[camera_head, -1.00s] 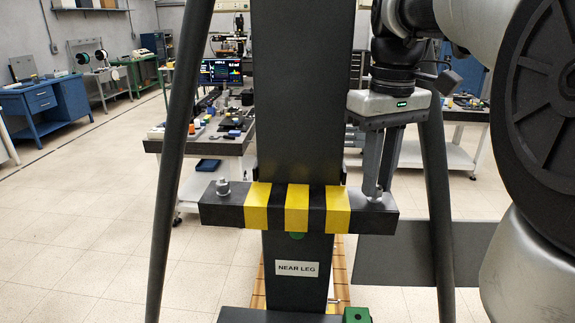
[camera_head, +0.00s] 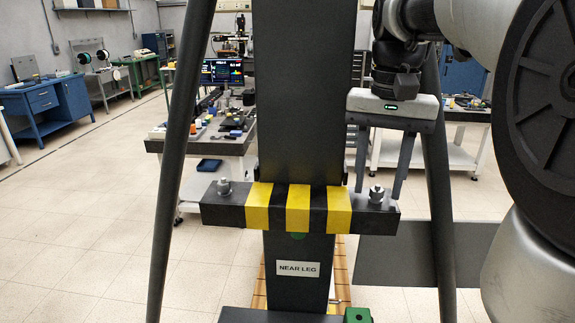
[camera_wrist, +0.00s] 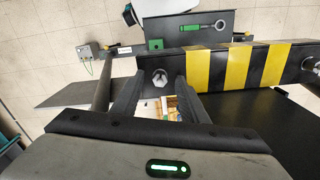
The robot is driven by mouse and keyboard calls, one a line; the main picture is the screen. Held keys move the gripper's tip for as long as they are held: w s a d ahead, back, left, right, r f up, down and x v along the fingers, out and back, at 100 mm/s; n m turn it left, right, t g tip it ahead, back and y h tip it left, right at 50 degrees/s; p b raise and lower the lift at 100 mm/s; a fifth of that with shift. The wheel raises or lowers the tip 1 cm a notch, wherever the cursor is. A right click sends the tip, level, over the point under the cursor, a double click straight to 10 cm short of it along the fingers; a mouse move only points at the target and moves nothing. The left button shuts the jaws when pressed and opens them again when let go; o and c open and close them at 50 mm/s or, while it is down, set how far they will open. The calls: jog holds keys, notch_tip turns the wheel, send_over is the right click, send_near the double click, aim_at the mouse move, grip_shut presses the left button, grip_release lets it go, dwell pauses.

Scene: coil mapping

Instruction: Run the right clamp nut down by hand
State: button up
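The right clamp nut (camera_head: 376,192) is a silver hex nut on the right end of the black and yellow striped clamp bar (camera_head: 313,205). It also shows in the wrist view (camera_wrist: 160,77). My gripper (camera_head: 378,180) points down over that end, open, with one finger on each side of the nut. The wrist view shows a gap between the nut and the fingers (camera_wrist: 159,84). The left clamp nut (camera_head: 224,187) stands on the bar's other end, with a stud showing above it.
The bar crosses a dark upright leg (camera_head: 305,110) labelled NEAR LEG. Dark slanted struts (camera_head: 178,150) rise on both sides, one (camera_head: 437,180) close to my gripper. Behind stands a cluttered workbench (camera_head: 215,140). In the wrist view, a ring-ended tool (camera_wrist: 200,26) lies on a dark surface.

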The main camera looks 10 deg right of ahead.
aim_at(377, 189)
notch_tip(377, 189, up, 17)
jog(key=p, duration=0.3)
jog(key=s+a+f+n+t, duration=0.2)
jog(key=s+a+f, duration=0.1)
jog(key=f, duration=0.4)
jog(key=s+a+f+n+t, duration=0.1)
jog(key=s+a+f+n, duration=0.1)
jog(key=f, duration=0.6)
jog(key=s+a+f+n+t, duration=0.2)
jog(key=s+a+f, duration=0.3)
jog(key=f, duration=0.3)
jog(key=shift+a+t, duration=0.3)
jog(key=shift+a, duration=0.05)
jog(key=shift+s+d, duration=0.1)
